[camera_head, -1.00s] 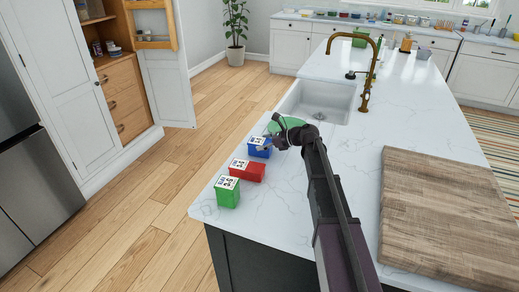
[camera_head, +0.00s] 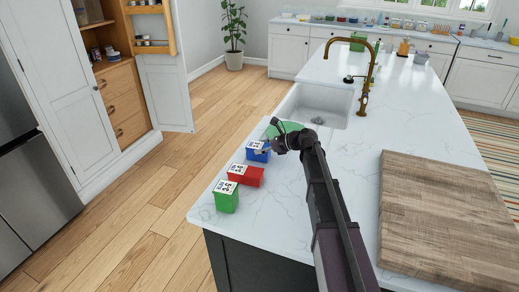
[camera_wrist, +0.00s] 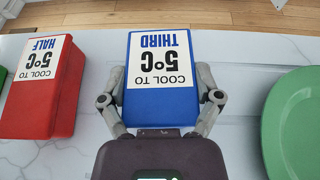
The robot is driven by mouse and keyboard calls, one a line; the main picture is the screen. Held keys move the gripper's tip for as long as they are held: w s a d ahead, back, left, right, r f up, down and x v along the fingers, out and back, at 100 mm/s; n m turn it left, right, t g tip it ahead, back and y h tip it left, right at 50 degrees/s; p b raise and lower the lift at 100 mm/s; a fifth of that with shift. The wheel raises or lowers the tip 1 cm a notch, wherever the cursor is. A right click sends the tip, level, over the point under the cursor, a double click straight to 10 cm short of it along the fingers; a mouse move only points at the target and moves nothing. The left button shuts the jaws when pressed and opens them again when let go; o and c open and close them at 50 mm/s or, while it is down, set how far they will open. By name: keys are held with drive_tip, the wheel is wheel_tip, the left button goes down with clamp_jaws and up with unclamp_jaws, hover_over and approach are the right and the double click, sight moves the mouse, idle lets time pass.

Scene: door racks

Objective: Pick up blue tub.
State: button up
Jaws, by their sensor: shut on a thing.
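The blue tub (camera_head: 258,150) stands on the white counter near its left edge, with a white label on its lid. In the wrist view the blue tub (camera_wrist: 160,105) is upright between my gripper's (camera_wrist: 160,92) two fingers, and its label reads "COOL TO 5°C THIRD". My gripper (camera_head: 268,149) is shut on it, with one finger against each side.
A red tub (camera_head: 246,175) and a green tub (camera_head: 226,197) stand in a row nearer the counter's front corner. A green plate (camera_wrist: 295,125) lies just right of my gripper. A sink (camera_head: 318,103) and a wooden board (camera_head: 448,215) are also on the counter.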

sight(261, 146)
drive_tip(key=shift+r, duration=0.1)
wheel_tip(261, 146, up, 2)
drive_tip(key=shift+p, duration=1.1)
drive_tip(key=shift+r+p, duration=0.8)
drive_tip(key=shift+r, duration=0.05)
drive_tip(key=s+d+r+p, duration=0.1)
drive_tip(key=s+d, duration=0.7)
drive_tip(key=s, duration=0.5)
drive_tip(key=shift+s+d, duration=0.2)
drive_tip(key=shift+d, duration=0.15)
